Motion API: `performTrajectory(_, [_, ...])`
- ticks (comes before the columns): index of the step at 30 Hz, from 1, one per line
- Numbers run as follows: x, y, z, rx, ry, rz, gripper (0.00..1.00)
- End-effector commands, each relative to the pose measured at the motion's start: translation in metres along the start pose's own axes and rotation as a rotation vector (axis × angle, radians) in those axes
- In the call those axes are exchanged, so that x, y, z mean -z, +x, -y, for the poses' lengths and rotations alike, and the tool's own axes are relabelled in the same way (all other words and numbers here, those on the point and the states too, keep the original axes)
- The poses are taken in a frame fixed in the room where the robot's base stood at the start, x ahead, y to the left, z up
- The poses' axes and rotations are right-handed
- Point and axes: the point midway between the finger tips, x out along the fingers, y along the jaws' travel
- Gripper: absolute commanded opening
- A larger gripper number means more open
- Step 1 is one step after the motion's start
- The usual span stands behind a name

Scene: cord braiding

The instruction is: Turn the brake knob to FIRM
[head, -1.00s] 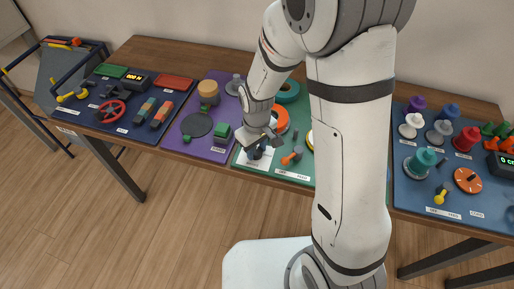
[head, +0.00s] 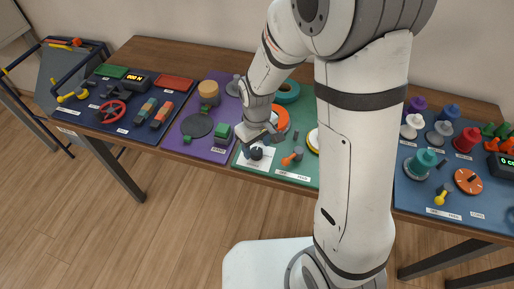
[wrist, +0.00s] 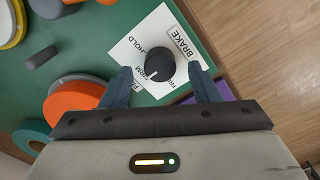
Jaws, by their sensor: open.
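The brake knob (wrist: 160,66) is a dark round knob on a white card (wrist: 125,50) labelled BRAKE. In the wrist view HOLD is printed at the card's upper left and FIRM at lower left; other lettering near my fingers is partly hidden. A small white mark shows on the knob's lower-left side, towards the FIRM lettering. My gripper (wrist: 159,70) is open, one finger on each side of the knob with a gap to both. In the head view the knob (head: 256,153) shows just below my gripper (head: 262,136), clear of the fingers.
An orange disc (wrist: 75,100) and a teal ring (wrist: 33,135) lie on the green board (wrist: 105,25). A small orange-handled lever (head: 292,157) stands right of the card. A purple board (head: 190,142) adjoins on the left. The table's front edge is close to the card.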

Motion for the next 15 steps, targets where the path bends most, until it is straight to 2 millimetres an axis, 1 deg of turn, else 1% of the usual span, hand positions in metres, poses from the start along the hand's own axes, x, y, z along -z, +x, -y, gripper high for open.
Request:
performTrajectory(1, [0.001, -0.010, 0.000, -0.002, 0.000, -0.006, 0.56])
performTrajectory(3, [0.001, -0.023, 0.000, -0.002, 0.000, -0.006, 0.56])
performTrajectory(7, [0.000, -0.043, 0.000, -0.001, 0.000, -0.004, 0.56])
performTrajectory(10, [0.000, -0.053, 0.000, -0.001, 0.000, -0.003, 0.56])
performTrajectory(15, [0.000, -0.058, 0.000, 0.000, 0.000, 0.000, 0.56])
